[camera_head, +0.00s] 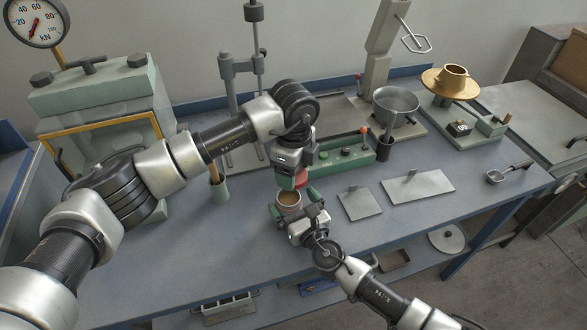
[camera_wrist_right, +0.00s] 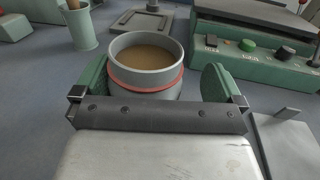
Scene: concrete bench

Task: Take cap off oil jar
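The oil jar (camera_head: 288,199) is a grey cup with a red band, and brown oil shows in its open mouth. In the right wrist view the jar (camera_wrist_right: 145,75) stands upright on the bench between my right gripper's green fingers. My right gripper (camera_head: 296,204) is open around it; the left finger is close to the wall and a gap shows at the right finger. The red cap (camera_head: 302,178) is off the jar, just above and to the right of its mouth. My left gripper (camera_head: 294,179) points down and appears shut on the cap, partly hiding it.
A green control box (camera_head: 345,152) stands behind the jar. Flat metal plates (camera_head: 360,203) lie to the right. A green cup (camera_head: 220,190) with a wooden handle stands left. A metal bowl (camera_head: 396,102) is farther back. The bench front is clear.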

